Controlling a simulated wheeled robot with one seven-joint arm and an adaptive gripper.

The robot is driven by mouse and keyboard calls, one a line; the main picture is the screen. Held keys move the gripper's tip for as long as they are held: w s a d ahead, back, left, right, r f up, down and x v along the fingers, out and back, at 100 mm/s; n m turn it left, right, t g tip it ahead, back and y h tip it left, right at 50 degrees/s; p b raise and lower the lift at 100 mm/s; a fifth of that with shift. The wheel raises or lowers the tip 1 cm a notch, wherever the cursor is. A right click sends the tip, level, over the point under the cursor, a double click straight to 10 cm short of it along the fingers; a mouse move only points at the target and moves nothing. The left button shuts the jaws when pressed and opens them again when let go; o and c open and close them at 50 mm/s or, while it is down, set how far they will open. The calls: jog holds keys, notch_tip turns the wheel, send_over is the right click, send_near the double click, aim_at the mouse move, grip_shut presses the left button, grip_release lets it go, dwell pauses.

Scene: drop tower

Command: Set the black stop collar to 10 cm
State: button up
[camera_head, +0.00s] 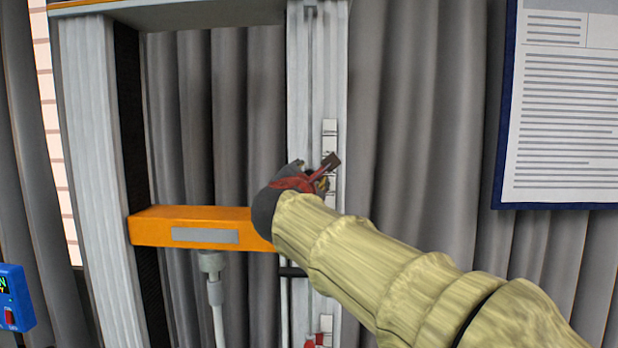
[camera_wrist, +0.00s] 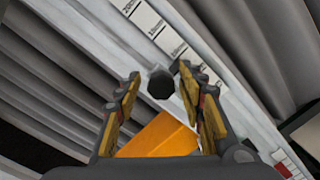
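My gripper (camera_head: 316,166) is in front of the grey upright (camera_head: 300,70) on the right of the tower. In the wrist view my gripper (camera_wrist: 159,72) has its two fingers apart. My gripper and arm hide part of the strip.
An orange crossbeam (camera_head: 160,228) spans the frame left of my gripper and shows below the fingers in the wrist view (camera_wrist: 160,138). A black bar (camera_head: 291,272) sits below it. A blue control box (camera_head: 14,285) is at left. A blue-edged notice (camera_head: 565,110) hangs at right.

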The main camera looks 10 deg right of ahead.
dwell(0.3)
jog(key=v, duration=1.2)
